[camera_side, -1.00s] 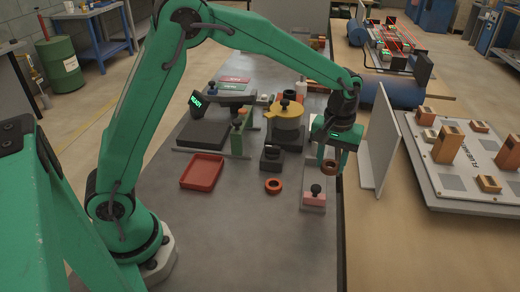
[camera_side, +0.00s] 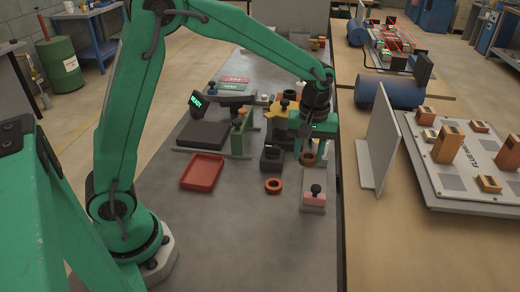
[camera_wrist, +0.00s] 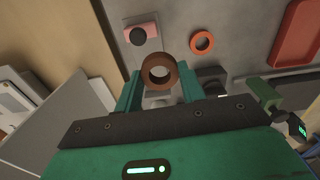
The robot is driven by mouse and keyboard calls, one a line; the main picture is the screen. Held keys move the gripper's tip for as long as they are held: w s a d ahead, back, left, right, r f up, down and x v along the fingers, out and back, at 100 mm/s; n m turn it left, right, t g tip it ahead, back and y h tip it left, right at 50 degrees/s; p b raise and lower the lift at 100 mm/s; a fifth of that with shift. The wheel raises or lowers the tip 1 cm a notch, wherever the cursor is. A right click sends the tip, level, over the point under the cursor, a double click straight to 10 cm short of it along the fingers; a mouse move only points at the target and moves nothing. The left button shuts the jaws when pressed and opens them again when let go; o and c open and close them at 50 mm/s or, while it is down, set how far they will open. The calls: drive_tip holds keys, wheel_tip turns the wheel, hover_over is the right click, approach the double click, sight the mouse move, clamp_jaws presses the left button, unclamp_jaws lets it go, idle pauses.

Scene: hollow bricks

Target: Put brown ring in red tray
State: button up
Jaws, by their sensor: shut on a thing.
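My gripper (camera_side: 307,155) is shut on the brown ring (camera_side: 308,159) and holds it above the table, over the grey strip with the pink block. In the wrist view the brown ring (camera_wrist: 159,71) sits between the two green fingers (camera_wrist: 158,92). The red tray (camera_side: 202,172) lies empty on the table, to the left of my gripper. Part of the red tray (camera_wrist: 297,35) also shows at the upper right of the wrist view. An orange-red ring (camera_side: 273,186) lies flat on the table between the tray and my gripper.
A black block (camera_side: 271,159) stands behind the orange-red ring. A pink block with a black knob (camera_side: 314,198) is at the right. A green upright piece (camera_side: 239,139) stands behind the tray. An upright grey panel (camera_side: 378,150) is right of my gripper.

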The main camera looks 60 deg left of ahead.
drive_tip(key=s+a+n, duration=0.6)
drive_tip(key=s+n, duration=0.1)
drive_tip(key=s, duration=0.2)
drive_tip(key=s+a+f+n, duration=0.1)
drive_tip(key=s+a+n, duration=0.5)
drive_tip(key=s, duration=0.3)
drive_tip(key=shift+s+a+n, duration=0.2)
drive_tip(key=shift+a+n, duration=0.1)
drive_tip(key=shift+n, duration=0.4)
hover_over(202, 174)
wheel_tip(202, 174, down, 7)
drive_tip(key=shift+w+a, duration=0.1)
drive_tip(key=shift+w, duration=0.05)
drive_tip(key=shift+f, duration=2.05)
drive_tip(key=shift+f, duration=0.15)
